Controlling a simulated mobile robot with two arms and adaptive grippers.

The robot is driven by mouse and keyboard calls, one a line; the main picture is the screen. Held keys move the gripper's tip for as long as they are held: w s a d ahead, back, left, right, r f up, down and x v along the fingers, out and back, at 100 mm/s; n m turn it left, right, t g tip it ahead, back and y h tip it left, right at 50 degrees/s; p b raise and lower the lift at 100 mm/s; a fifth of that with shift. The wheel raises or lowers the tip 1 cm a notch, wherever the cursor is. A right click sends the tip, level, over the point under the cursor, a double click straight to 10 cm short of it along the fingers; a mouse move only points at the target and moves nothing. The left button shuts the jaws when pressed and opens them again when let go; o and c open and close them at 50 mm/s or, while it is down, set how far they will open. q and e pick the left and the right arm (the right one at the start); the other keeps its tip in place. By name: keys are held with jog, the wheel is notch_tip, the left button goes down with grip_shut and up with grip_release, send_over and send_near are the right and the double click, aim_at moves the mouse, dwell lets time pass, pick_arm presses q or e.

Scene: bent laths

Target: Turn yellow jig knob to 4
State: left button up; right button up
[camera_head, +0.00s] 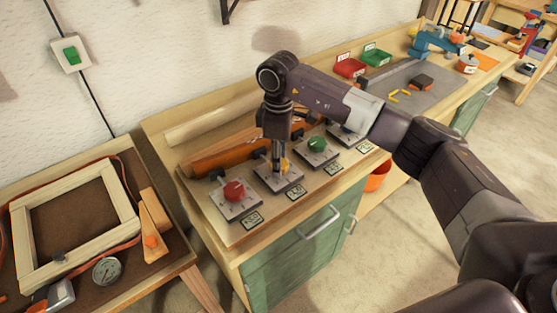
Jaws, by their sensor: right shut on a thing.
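The yellow jig knob (285,164) sits on its metal plate (279,181), second from the left in a row on the bench. My right gripper (277,168) comes down on it from above and is shut on it. The fingers hide most of the knob, and I cannot read its pointer or scale. My left gripper is not in view.
A red knob (234,190) stands to the left and a green knob (317,144) to the right, both close to my gripper. Another plate (347,134) is partly behind my arm. An orange roll (226,157) lies behind the row.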

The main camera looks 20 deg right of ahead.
jog(key=o, duration=1)
jog(key=shift+w+r, duration=0.1)
jog(key=shift+r, duration=0.05)
jog(key=shift+o, duration=0.7)
notch_tip(320, 180, up, 12)
